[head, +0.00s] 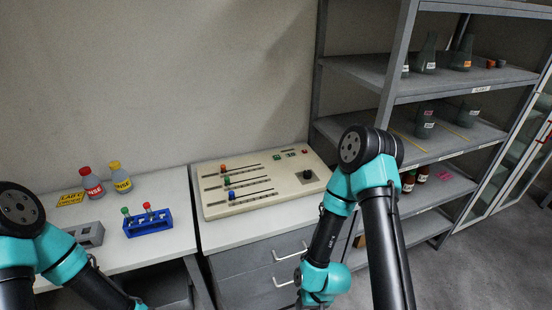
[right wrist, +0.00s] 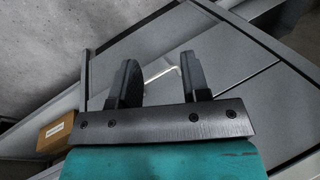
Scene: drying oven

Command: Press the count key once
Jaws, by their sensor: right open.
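A beige control panel (head: 262,200) lies on the white bench against the wall. The labels are too small to read, so I cannot tell which is the count key. My right gripper (right wrist: 158,82) is open and empty in the right wrist view, in front of the grey drawers. In the head view my right arm hangs right of the panel, not touching it. My left gripper is out of the picture.
Grey drawers (head: 240,262) with metal handles stand under the panel. On the left bench are a blue tube rack (head: 149,226), two capped bottles (head: 92,184) and a yellow sign (head: 70,199). A metal shelf (head: 345,70) with flasks stands at right.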

